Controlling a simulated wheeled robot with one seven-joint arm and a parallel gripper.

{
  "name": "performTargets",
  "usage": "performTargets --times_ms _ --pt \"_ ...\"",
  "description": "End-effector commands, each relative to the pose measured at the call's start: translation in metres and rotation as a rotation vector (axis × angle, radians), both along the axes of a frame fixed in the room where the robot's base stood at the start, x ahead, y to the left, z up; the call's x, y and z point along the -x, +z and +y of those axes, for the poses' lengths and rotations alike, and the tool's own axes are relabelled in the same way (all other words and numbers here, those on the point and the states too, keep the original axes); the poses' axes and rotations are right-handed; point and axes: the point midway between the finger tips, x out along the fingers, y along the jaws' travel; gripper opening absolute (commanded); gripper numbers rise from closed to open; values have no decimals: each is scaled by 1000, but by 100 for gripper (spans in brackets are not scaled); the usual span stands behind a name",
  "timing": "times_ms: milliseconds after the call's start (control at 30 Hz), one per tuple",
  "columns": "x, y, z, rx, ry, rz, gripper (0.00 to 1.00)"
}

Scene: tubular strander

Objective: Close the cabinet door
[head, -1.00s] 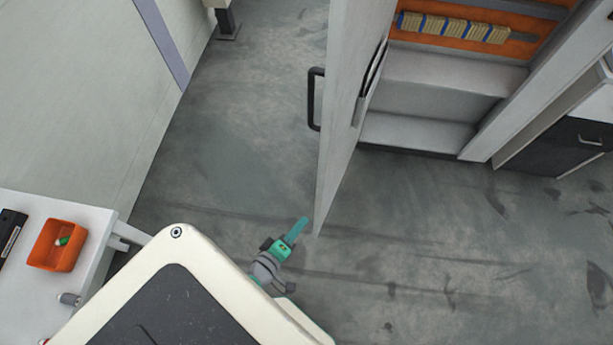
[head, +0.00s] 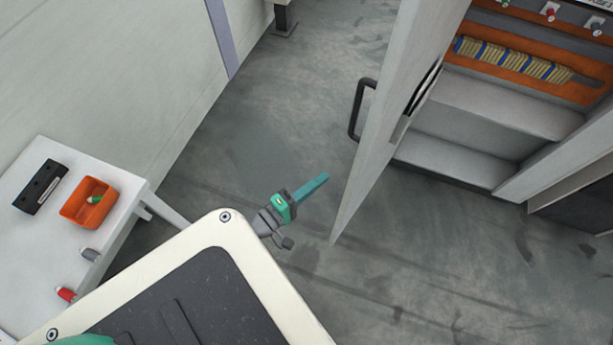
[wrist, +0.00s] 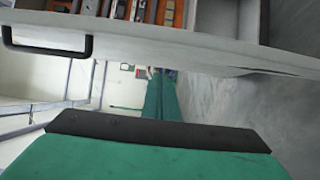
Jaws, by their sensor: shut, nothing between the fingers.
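The cabinet door (head: 385,130) is a light grey panel standing wide open in the head view, with a black bar handle (head: 359,110) on its left face. In the wrist view the door (wrist: 190,45) crosses the upper part, with its handle (wrist: 48,42) at the left. The cabinet (head: 490,115) stands open behind it, its inside showing. My gripper (head: 316,187) has its teal fingers together and empty, to the left of the door's near lower edge in the picture. The fingers also show in the wrist view (wrist: 162,95). Whether they touch the door is unclear; a gap shows in the head view.
A white table (head: 125,180) at the left holds an orange bin (head: 89,203), a black device (head: 41,187) and small connectors. A pale wall or panel (head: 100,80) rises at the upper left. Bare grey floor lies around the door.

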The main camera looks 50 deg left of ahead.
Motion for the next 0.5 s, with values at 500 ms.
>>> performTargets --times_ms 500 --pt "-32 0 -36 0 2 1 0"
